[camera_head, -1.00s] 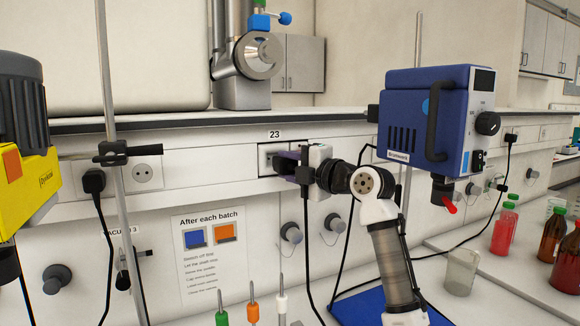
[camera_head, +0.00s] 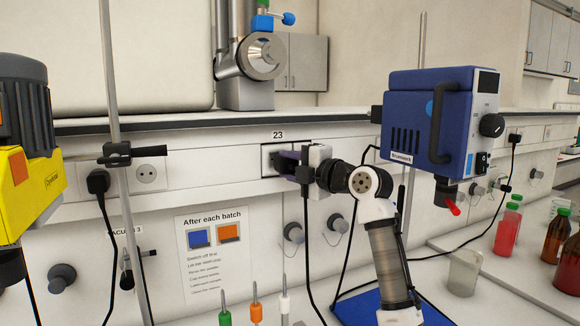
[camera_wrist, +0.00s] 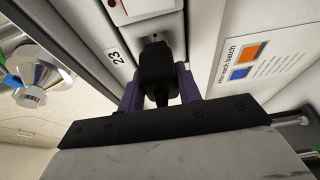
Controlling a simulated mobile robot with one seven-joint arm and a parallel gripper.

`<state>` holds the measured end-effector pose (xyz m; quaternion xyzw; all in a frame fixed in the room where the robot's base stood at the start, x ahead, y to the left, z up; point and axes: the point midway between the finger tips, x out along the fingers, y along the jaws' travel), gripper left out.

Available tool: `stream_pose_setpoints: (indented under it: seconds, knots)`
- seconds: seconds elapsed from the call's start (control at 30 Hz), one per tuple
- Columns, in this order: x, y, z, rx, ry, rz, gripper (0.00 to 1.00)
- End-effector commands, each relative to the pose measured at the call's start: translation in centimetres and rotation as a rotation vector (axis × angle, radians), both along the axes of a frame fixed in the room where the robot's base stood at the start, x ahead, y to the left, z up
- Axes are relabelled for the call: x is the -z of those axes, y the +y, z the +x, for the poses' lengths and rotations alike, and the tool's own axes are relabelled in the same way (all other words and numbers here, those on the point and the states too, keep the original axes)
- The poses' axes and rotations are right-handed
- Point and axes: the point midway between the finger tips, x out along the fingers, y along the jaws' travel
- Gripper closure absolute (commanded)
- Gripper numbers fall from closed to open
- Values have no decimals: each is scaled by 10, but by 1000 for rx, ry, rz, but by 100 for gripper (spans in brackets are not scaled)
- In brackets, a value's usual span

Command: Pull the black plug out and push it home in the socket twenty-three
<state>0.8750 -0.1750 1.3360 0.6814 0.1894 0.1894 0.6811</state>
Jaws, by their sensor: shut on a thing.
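My gripper (camera_head: 284,160) is shut on the black plug (camera_wrist: 154,72), with its purple fingers on either side of the plug in the wrist view. The plug points at the socket twenty-three (camera_head: 267,152), under the label "23" (camera_head: 278,135). In the wrist view the plug's front end is at the socket face (camera_wrist: 153,38) and hides most of it. I cannot tell how deep the plug sits. The plug's cord (camera_head: 306,240) hangs down below my gripper.
Another black plug (camera_head: 98,182) sits at the left, beside an empty socket (camera_head: 147,174). A metal rod (camera_head: 122,210) with a clamp stands before the panel. A blue stirrer (camera_head: 425,125) hangs right of my gripper. Coloured-handled tools (camera_head: 256,312) stand below.

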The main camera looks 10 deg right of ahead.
Motion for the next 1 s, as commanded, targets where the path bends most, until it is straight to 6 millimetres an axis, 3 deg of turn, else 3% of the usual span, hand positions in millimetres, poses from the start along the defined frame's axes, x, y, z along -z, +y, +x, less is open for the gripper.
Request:
stream_pose_setpoints:
  seconds: [1.0]
  knots:
    - [0,4,18,-1,-1,1,97]
